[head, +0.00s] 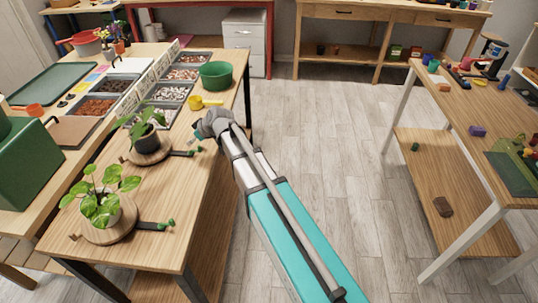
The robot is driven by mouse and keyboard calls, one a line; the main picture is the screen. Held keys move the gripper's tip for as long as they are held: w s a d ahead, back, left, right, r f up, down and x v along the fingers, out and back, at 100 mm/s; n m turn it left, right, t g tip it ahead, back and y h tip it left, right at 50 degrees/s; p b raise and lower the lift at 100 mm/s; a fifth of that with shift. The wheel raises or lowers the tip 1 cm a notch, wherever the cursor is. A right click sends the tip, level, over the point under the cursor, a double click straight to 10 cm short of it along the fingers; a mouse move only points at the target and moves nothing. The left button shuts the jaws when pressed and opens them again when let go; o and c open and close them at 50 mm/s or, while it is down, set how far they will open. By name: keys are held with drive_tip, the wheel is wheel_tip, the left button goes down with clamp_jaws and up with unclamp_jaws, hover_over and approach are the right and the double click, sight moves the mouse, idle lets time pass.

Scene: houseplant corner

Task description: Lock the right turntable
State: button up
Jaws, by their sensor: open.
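Two round wooden turntables stand on the wooden table, each bearing a potted plant. The one farther right in the picture (163,155) is the far one, with a leafy plant in a dark pot (146,138). A dark bar with green ends (183,153) lies at its right side. The near, left turntable (122,232) bears a plant in a pale pot (108,216), with a similar dark bar (153,226) at its right. My gripper (198,138) is open above the table's right side, close to the far bar and apparently apart from it. Its fingers show small, and the bars' lock state is unclear.
Grey bins of pebbles (165,93) line the table's back. Another table (455,105) with small objects stands at the right. The floor between (340,150) is clear.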

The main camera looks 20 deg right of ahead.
drive_tip(key=p+v, duration=0.8)
drive_tip(key=v, duration=0.4)
drive_tip(key=s+d+m+g+h+p, duration=0.4)
drive_tip(key=s+d+m, duration=0.5)
drive_tip(key=s+d, duration=0.5)
drive_tip(key=shift+s+d+f+g+h, duration=0.4)
drive_tip(key=shift+s+g+h, duration=0.65)
drive_tip(key=shift+s, duration=1.15)
drive_tip(key=shift+s+d+m+h+p, duration=0.25)
drive_tip(key=shift+s+m+p, duration=0.05)
drive_tip(key=shift+s, duration=0.1)
